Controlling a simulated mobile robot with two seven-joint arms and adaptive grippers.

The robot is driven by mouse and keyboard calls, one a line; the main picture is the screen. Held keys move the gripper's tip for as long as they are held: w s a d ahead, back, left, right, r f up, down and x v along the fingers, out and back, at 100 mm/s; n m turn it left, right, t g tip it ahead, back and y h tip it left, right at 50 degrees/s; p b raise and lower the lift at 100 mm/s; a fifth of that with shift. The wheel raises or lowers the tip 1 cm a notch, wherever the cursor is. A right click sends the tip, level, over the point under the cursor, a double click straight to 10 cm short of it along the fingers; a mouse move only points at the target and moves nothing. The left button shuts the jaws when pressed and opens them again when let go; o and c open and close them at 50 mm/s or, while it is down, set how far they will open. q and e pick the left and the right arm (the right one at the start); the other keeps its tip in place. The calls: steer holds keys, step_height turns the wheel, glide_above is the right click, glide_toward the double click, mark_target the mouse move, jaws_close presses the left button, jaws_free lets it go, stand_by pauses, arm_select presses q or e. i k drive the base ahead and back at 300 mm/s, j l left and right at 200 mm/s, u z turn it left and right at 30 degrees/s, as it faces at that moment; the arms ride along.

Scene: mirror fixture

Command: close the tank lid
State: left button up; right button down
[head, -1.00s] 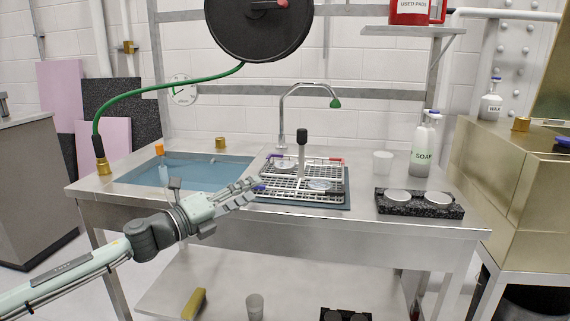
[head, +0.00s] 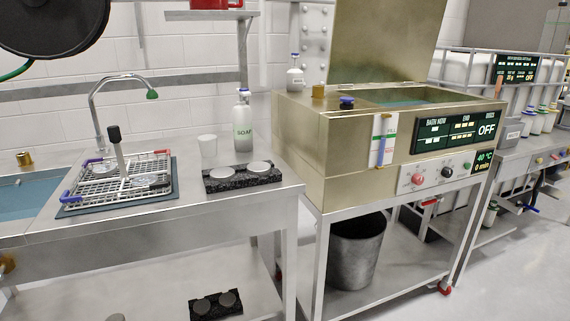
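The brass-coloured tank (head: 300,137) stands on a metal frame right of the sink bench. Its lid (head: 385,42) is raised upright at the back of the tank, and its top edge runs out of the picture. The tank mouth is open and bluish liquid (head: 405,102) shows inside. The front has a dark display panel (head: 457,132) reading OFF and a control strip with a red knob (head: 418,179) and a black knob. Neither of my grippers shows in the head view now.
A soap bottle (head: 243,122), a white cup (head: 207,146) and a black block with two discs (head: 243,176) stand on the bench (head: 200,205) left of the tank. A bucket (head: 356,252) sits under the tank. Open floor lies in front at right.

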mark_target(372, 41)
steer(key=i+l+u, duration=0.15)
steer(key=l, duration=0.25)
steer(key=i+l+u, duration=0.1)
steer(key=l, duration=0.35)
steer(key=i+l+u, duration=0.15)
steer(key=l, duration=0.3)
steer(key=i+l+u, duration=0.1)
steer(key=l, duration=0.35)
steer(key=i+l+u, duration=0.15)
steer(key=l, duration=0.3)
steer(key=l+u, duration=0.2)
steer(key=l, duration=0.35)
steer(key=l+u, duration=0.15)
steer(key=l, duration=0.45)
steer(key=k+l+u, duration=0.2)
steer(key=l, duration=0.35)
steer(key=l+u, duration=0.2)
steer(key=l, duration=0.35)
